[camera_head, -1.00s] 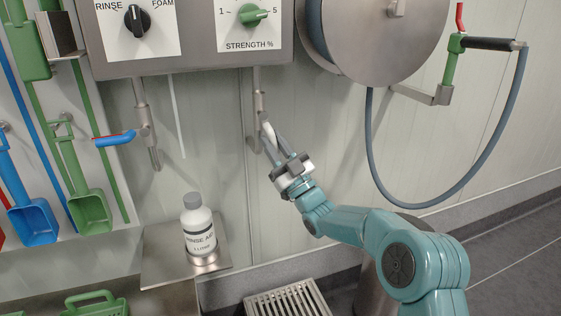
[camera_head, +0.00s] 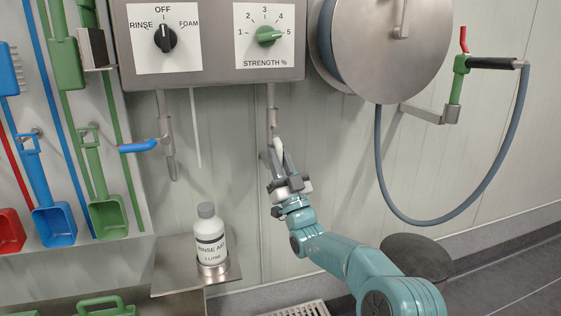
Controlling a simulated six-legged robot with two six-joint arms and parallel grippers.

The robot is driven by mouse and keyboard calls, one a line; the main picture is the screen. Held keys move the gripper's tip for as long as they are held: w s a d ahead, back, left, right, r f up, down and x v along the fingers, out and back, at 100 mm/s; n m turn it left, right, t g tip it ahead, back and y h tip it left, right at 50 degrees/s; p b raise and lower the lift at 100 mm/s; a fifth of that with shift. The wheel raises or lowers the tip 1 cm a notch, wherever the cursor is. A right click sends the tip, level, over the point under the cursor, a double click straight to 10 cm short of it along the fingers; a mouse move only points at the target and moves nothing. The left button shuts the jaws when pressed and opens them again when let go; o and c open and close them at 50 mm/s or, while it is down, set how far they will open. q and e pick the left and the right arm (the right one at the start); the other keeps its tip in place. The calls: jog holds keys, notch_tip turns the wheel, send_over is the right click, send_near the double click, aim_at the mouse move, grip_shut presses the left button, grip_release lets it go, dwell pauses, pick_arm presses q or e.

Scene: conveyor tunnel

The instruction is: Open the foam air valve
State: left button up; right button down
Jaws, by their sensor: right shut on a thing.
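The foam air valve (camera_head: 272,117) is a grey metal fitting on the right-hand pipe under the control box. A short pale lever (camera_head: 278,144) hangs below it, pointing down and largely hidden by my fingers. My right gripper (camera_head: 280,157) reaches up from below and is shut on this lever. Its fingers lie along both sides of the lever. The lever's exact angle is hard to see. My left gripper is not in view.
The control box (camera_head: 205,80) has a black dial (camera_head: 165,39) pointing to OFF and a green strength dial (camera_head: 269,36). A blue-handled valve (camera_head: 138,146) is at left. A rinse aid bottle (camera_head: 210,240) stands on a metal shelf (camera_head: 165,283). A hose reel (camera_head: 385,50) hangs at right.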

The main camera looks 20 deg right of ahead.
jog(key=shift+a+y, duration=0.1)
jog(key=shift+y, duration=0.2)
jog(key=c, duration=1.1)
grip_release()
jog(key=shift+o, duration=0.2)
jog(key=p+v, duration=0.1)
jog(key=v, duration=1.5)
jog(key=shift+s, duration=0.15)
